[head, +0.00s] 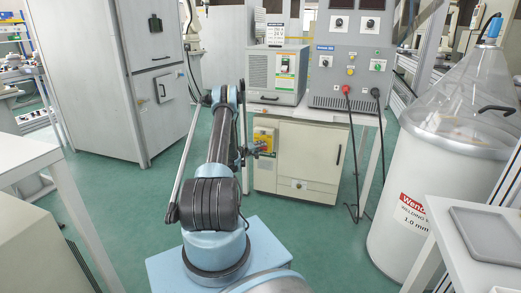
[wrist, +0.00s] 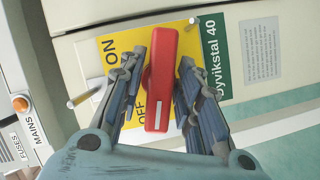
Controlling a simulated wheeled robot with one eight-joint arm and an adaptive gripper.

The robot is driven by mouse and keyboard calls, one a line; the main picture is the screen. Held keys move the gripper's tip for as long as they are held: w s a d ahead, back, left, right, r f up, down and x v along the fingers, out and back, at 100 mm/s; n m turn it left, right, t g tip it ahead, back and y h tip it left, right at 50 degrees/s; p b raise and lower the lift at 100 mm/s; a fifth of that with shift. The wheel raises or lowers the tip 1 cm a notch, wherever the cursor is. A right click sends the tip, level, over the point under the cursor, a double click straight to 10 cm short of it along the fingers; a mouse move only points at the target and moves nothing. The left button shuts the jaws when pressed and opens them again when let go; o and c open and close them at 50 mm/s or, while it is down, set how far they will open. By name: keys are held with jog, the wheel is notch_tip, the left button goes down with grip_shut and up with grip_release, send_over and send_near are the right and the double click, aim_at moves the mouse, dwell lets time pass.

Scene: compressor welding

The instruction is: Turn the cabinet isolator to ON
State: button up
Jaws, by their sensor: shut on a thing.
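The cabinet isolator has a red handle (wrist: 161,112) on a yellow plate (wrist: 93,50) marked ON and OFF. My gripper (wrist: 163,64) is shut on the handle, one finger along each side. In the wrist view the handle stands nearly upright, and the white mark at its lower end lies nearer the OFF lettering (wrist: 143,110) than the ON lettering (wrist: 110,57). The fingers hide part of the plate. In the head view my gripper (head: 254,149) is at the yellow plate (head: 263,134) on the cream cabinet (head: 298,160), with the handle hard to make out.
A lamp strip marked MAINS and FUSES (wrist: 20,104) is at left in the wrist view. Welding units (head: 277,75) stand above the cabinet, with cables (head: 353,140) hanging at right. A white drum (head: 435,180) is at right. Green floor is open left of the cabinet.

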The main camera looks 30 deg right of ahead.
jog(key=shift+f+m+y, duration=0.1)
jog(key=shift+m+y, duration=0.5)
jog(key=shift+m, duration=0.7)
dwell(0.4)
jog(key=o, duration=0.8)
jog(key=shift+f, duration=0.1)
jog(key=v, duration=1.2)
